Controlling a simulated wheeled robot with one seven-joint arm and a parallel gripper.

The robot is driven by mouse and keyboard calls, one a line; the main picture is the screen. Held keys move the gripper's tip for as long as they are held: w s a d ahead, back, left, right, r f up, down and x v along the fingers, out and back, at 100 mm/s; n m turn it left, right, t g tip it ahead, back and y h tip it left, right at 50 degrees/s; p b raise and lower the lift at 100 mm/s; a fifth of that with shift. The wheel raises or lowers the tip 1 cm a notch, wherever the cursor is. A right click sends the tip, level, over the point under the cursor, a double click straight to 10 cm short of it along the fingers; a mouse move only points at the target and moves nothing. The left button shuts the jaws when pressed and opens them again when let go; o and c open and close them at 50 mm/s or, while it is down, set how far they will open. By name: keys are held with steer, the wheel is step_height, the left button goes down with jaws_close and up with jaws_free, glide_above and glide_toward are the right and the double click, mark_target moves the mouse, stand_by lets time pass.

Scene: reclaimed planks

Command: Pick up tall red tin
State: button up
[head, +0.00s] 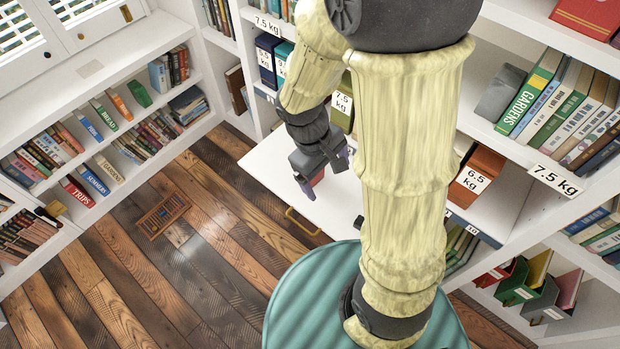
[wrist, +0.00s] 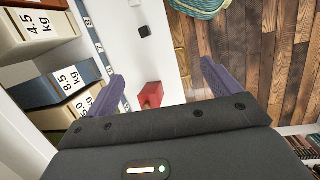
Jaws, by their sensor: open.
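A red tin (wrist: 151,95) stands on a white surface (wrist: 150,65) in the wrist view, between the two purple fingers in the picture and nearer the left one. I see bare space on both sides of it; its depth relative to the fingertips is hard to tell. In the head view, part of the red tin (head: 317,178) shows just below my gripper (head: 335,163), which hides the rest. In the wrist view my gripper (wrist: 162,72) is open, with nothing held between its fingers.
A small dark object (wrist: 144,31) is on the white surface. Labelled boxes (wrist: 65,85) line the shelf at left in the wrist view. Book-filled shelves (head: 560,110) rise at right in the head view. A brass handle (head: 300,222) is on the surface's front edge.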

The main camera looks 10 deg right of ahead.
step_height(320, 180, down, 11)
steer(key=w+n+h+b, duration=0.2)
steer(key=n+h+b, duration=0.3)
steer(key=b, duration=0.3)
steer(key=w+a+f+n+t+h+b, duration=0.7)
steer(key=w+a+f+n+t+b, duration=0.3)
steer(key=a+f+n+b, duration=0.3)
step_height(320, 180, down, 2)
steer(key=b, duration=0.2)
steer(key=shift+w+a+t+b, duration=0.15)
steer(key=shift+w+t+b, duration=0.05)
steer(key=shift+t+b, duration=0.2)
steer(key=b+x, duration=0.2)
steer(key=x, duration=1)
steer(key=shift+s+r, duration=0.1)
steer(key=shift+d, duration=0.25)
